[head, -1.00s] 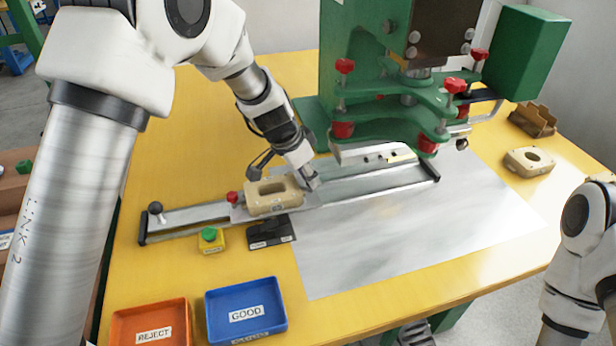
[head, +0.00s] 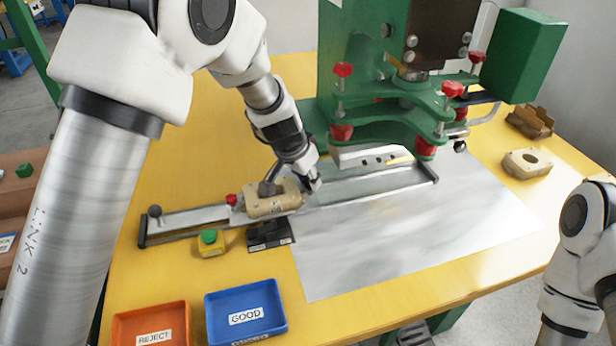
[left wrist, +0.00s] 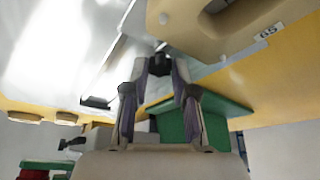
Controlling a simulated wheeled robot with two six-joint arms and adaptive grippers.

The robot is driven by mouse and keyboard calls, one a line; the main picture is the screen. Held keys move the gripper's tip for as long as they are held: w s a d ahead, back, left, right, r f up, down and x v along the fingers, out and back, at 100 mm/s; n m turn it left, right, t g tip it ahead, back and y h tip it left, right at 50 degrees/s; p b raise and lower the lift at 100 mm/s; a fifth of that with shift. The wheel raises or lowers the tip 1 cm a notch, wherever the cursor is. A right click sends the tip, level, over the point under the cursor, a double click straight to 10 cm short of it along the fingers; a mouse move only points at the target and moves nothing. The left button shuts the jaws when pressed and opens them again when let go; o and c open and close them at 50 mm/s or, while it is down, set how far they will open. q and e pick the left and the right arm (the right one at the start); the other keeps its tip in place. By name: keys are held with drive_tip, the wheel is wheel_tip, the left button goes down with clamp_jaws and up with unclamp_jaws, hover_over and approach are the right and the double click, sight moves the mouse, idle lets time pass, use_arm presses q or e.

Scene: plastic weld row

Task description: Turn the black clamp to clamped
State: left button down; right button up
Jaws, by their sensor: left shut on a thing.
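The black clamp (head: 268,188) has its dark pad lying on top of the tan housing (head: 262,206), which sits on the sliding carriage of the metal rail. My left gripper (head: 314,183) is at the right end of the housing, low over the rail. In the left wrist view its fingers (left wrist: 159,88) are closed around a small black end (left wrist: 159,64), which looks like the clamp's handle. The tan housing also shows there (left wrist: 225,28). The fingers hide the clamp's handle in the head view. My right gripper is out of view.
The green press (head: 400,115) stands behind the rail (head: 380,186). Blue GOOD (head: 246,337) and orange REJECT (head: 150,318) trays are in front. The grey sheet is clear.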

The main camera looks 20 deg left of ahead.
use_arm(q)
drive_tip(key=c, duration=0.9)
unclamp_jaws()
drive_tip(key=v, duration=1.2)
drive_tip(key=shift+f, duration=0.1)
